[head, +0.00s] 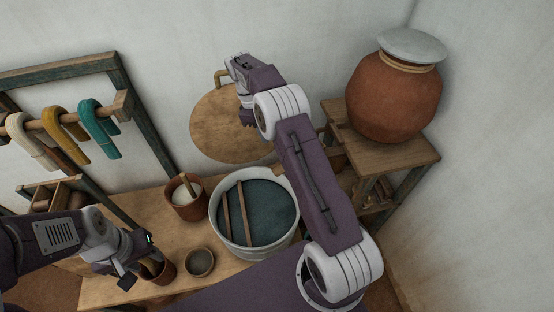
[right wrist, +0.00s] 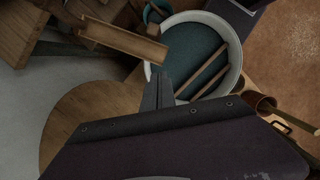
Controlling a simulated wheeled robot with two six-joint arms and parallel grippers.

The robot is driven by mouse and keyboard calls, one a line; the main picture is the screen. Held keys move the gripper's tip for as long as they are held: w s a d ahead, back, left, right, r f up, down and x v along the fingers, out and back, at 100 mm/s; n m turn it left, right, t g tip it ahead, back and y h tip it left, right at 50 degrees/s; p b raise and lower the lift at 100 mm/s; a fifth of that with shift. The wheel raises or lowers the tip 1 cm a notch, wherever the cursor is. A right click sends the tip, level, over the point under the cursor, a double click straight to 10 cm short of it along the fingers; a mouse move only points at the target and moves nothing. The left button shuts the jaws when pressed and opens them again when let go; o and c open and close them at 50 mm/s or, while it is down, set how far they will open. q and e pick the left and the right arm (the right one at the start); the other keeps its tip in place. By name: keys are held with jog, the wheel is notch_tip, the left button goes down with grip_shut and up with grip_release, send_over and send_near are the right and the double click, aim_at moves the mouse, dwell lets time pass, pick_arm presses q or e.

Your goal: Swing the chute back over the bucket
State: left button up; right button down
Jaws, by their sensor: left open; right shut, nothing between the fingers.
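The chute (right wrist: 122,40) is a short wooden trough in the right wrist view. Its open end overlaps the left rim of the bucket there; I cannot tell its height above it. In the head view my right arm mostly hides it. The bucket (head: 286,244) is a pale round tub of dark teal liquid with two sticks across it; it also shows in the right wrist view (right wrist: 184,56). My right gripper (head: 247,117) is shut and empty, in front of the round wooden lid, apart from the chute. My left gripper (head: 140,262) is open, low at the left.
The round wooden lid (head: 208,132) leans on the wall. A clay jar (head: 390,95) stands on a wooden stand (head: 415,155) at right. A clay pot (head: 184,208) and small bowl (head: 200,262) sit left of the bucket. Coloured yarn hanks (head: 98,128) hang at left.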

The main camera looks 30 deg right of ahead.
jog(key=p+x, duration=0.1)
jog(key=x, duration=0.8)
jog(key=shift+s+f, duration=0.2)
jog(key=shift+f, duration=0.2)
jog(key=shift+s+d+r+p, duration=0.1)
jog(key=shift+s+d+p, duration=0.45)
jog(key=shift+s+d, duration=0.65)
jog(key=shift+s, duration=0.2)
pick_arm(q)
jog(key=shift+a+r, duration=0.2)
jog(key=shift+r, duration=0.85)
jog(key=shift+a, duration=0.1)
pick_arm(e)
jog(key=shift+w, duration=0.1)
